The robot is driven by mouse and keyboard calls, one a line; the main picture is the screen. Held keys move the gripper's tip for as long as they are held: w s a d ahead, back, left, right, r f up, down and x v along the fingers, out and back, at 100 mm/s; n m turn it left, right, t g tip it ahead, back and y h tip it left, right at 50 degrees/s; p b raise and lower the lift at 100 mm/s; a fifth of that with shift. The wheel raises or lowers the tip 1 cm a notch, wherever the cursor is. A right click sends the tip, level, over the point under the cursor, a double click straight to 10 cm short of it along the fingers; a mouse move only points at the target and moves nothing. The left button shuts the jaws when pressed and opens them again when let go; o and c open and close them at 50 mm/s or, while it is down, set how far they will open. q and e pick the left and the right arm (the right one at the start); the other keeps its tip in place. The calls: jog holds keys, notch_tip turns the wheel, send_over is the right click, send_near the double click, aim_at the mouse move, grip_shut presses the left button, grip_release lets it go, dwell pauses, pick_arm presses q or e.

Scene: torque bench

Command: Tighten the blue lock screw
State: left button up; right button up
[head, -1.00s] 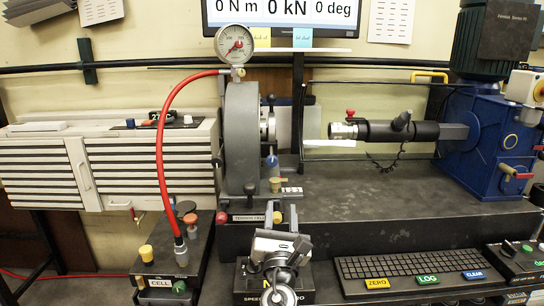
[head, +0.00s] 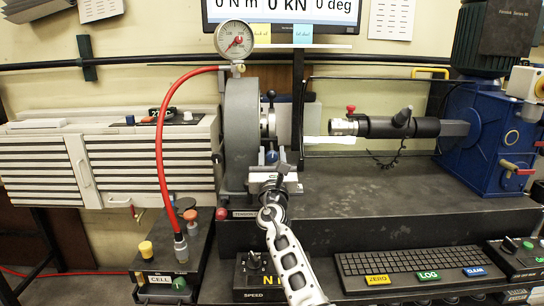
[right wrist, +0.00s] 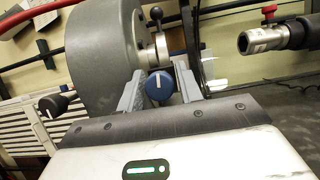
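The blue lock screw (head: 271,157) is a round blue knob at the foot of the grey disc housing. In the right wrist view the lock screw (right wrist: 159,87) has a white mark that stands about upright. My right gripper (head: 275,166) is in front of the knob, with its arm coming from below. In the right wrist view the right gripper (right wrist: 160,78) has one finger on each side of the knob. The fingers are apart, and I see no clear contact with the knob. The knob's stem is hidden. My left gripper is not in view.
The grey housing (head: 240,125) rises just behind the knob. A black-knobbed lever (head: 271,97) stands above it. A red hose (head: 160,130) curves at the left. A keyboard (head: 405,263) lies at the front right. The dark bench top (head: 400,190) is mostly clear.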

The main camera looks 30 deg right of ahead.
jog(key=shift+w+d+r, duration=0.2)
jog(key=shift+w+d, duration=0.1)
jog(key=shift+w, duration=0.15)
jog(key=c, duration=0.7)
